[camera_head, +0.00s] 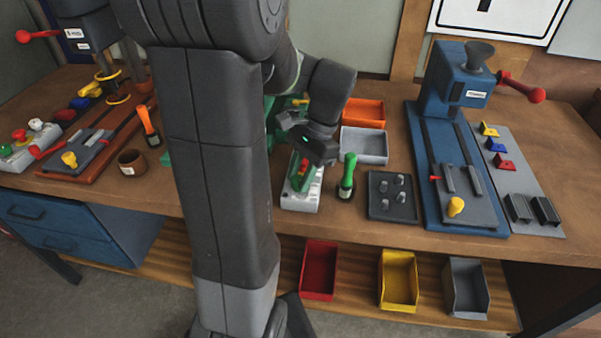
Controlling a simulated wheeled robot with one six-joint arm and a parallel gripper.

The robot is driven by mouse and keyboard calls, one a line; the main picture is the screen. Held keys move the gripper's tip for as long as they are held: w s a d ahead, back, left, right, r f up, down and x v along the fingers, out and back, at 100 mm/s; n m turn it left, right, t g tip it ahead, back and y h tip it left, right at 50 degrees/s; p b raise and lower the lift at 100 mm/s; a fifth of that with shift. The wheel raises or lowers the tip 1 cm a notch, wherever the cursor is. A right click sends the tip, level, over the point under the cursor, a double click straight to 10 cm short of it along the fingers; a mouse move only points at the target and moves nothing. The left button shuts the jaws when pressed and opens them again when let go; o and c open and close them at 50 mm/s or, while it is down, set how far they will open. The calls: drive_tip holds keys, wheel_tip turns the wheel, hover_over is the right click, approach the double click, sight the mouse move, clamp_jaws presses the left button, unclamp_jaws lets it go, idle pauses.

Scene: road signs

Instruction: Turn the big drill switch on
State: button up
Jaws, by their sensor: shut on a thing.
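A grey-white switch box (300,203) stands at the table's front edge, just right of my arm. A green and red part (302,172) rises from its top. My gripper (306,157) points down over this box and is shut on that part, as far as I can tell; the fingers hide much of the contact. A green machine (270,120) behind my arm is mostly hidden. A blue drill press (460,80) stands at the right. At the far left, another control box (22,145) carries red, green and white knobs. Which press is the big drill, I cannot tell.
A green-handled tool (347,178) stands close right of the switch box. Beyond it are a dark tray (392,208) of small grey parts, a grey bin (364,147) and an orange bin (363,112). A brown cup (131,162) and an orange-handled tool (149,125) stand left of my arm.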

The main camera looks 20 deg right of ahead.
drive_tip(key=n+g+p, duration=0.1)
drive_tip(key=n, duration=0.1)
drive_tip(key=shift+w+r+n+p, duration=0.1)
drive_tip(key=shift+r+n+p, duration=0.05)
drive_tip(key=shift+n+p, duration=0.25)
drive_tip(key=n+h+p, duration=0.1)
drive_tip(key=n, duration=0.1)
drive_tip(key=shift+n+g, duration=0.4)
drive_tip(key=n+h, duration=0.1)
drive_tip(key=n, duration=0.2)
drive_tip(key=n+g+h+p, duration=0.1)
drive_tip(key=n, duration=0.1)
drive_tip(key=shift+w+a+n, duration=0.15)
drive_tip(key=shift+n, duration=0.25)
drive_tip(key=o, duration=0.9)
drive_tip(key=shift+o, duration=0.2)
